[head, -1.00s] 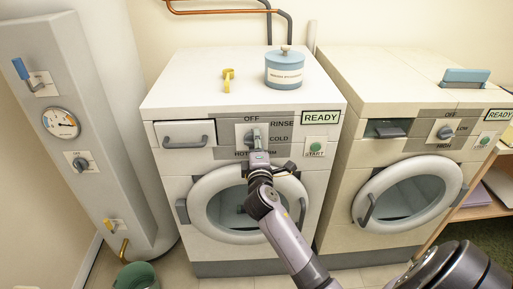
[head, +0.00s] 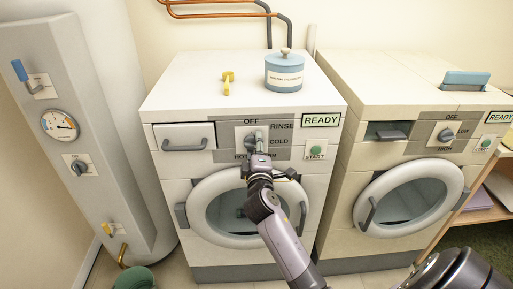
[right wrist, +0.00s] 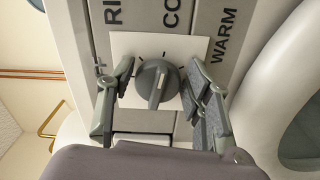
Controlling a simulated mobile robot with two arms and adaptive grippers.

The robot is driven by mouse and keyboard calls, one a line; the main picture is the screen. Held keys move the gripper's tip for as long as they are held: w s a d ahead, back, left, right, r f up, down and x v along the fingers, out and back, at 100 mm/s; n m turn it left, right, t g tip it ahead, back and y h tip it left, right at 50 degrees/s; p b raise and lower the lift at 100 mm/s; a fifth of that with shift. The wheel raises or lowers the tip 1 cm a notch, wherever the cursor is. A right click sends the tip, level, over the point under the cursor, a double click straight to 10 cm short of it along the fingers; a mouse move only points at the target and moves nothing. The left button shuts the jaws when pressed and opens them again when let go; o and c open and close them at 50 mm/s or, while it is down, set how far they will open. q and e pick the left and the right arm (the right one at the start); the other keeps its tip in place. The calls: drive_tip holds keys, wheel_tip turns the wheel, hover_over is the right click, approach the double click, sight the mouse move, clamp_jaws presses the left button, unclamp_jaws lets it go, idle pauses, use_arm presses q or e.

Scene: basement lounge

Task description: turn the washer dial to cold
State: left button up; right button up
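The left washer (head: 240,85) has a grey dial (head: 250,135) on a white plate, partly hidden by my right gripper (head: 257,150). In the right wrist view the dial (right wrist: 158,85) sits between the two fingers of my right gripper (right wrist: 160,88). The fingers are spread, with a gap visible on each side of the dial. The COLD label (head: 279,139) also shows right of the dial in the head view. My left gripper is out of view.
The washer's round door (head: 240,208) lies just below the panel. A start button (head: 317,149) is right of the dial and a drawer (head: 184,136) left. A second machine (head: 400,150) stands at right, a grey tank (head: 70,110) at left.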

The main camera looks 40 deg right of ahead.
drive_tip(key=shift+o, duration=1.2)
drive_tip(key=v, duration=1.2)
drive_tip(key=shift+f, duration=0.1)
